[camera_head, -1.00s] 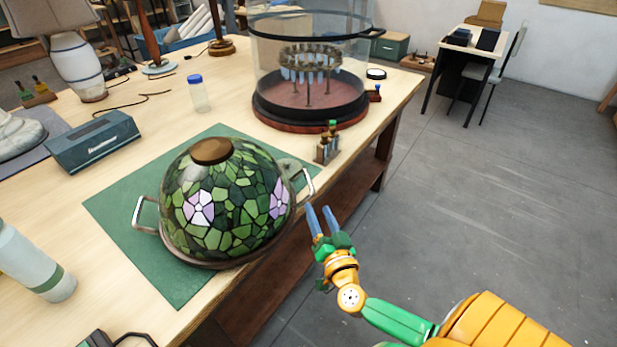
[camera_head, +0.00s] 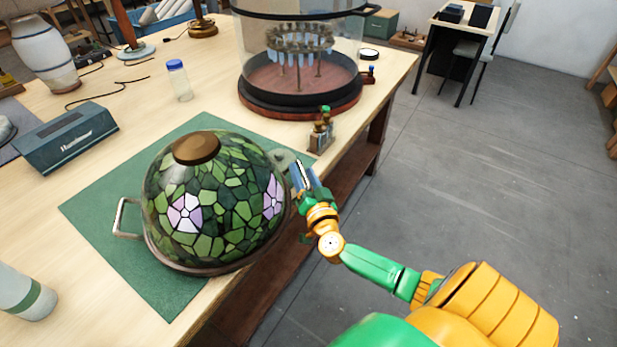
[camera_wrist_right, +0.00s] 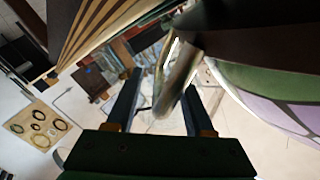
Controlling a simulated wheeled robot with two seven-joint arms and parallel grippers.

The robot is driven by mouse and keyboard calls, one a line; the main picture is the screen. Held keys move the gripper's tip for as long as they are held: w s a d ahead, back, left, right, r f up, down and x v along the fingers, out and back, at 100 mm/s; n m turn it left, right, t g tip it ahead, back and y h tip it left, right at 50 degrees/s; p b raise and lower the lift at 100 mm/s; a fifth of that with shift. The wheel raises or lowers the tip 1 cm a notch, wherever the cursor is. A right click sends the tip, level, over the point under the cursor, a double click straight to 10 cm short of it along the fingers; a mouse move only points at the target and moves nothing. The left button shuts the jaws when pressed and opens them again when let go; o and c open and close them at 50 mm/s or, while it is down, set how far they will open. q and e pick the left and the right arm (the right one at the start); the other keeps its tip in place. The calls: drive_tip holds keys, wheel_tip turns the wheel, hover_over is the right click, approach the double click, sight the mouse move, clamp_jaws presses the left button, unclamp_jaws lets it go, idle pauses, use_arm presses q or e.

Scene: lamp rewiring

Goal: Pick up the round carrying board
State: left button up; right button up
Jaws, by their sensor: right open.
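The round carrying board (camera_head: 212,271) lies on the green mat, showing only as a brown rim under a stained-glass lampshade (camera_head: 225,205) with green pieces and pale purple flowers. Its left metal handle (camera_head: 119,219) stands clear of my grippers. My right gripper (camera_head: 298,175) is at the board's right side, where it mostly hides the other handle. In the right wrist view, that metal handle (camera_wrist_right: 176,80) shows blurred between the two open fingers of my right gripper (camera_wrist_right: 162,90); contact cannot be told. My left gripper is not in view.
The green mat (camera_head: 100,215) covers the table's near part. A small rack of bottles (camera_head: 321,138) stands just beyond my right gripper. A large glass enclosure (camera_head: 300,60) stands behind, and a blue-grey box (camera_head: 68,138) is at left. Floor right of the table is open.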

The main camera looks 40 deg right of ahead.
drive_tip(key=shift+w+d, duration=0.25)
drive_tip(key=shift+w, duration=0.4)
clamp_jaws()
idle(1.0)
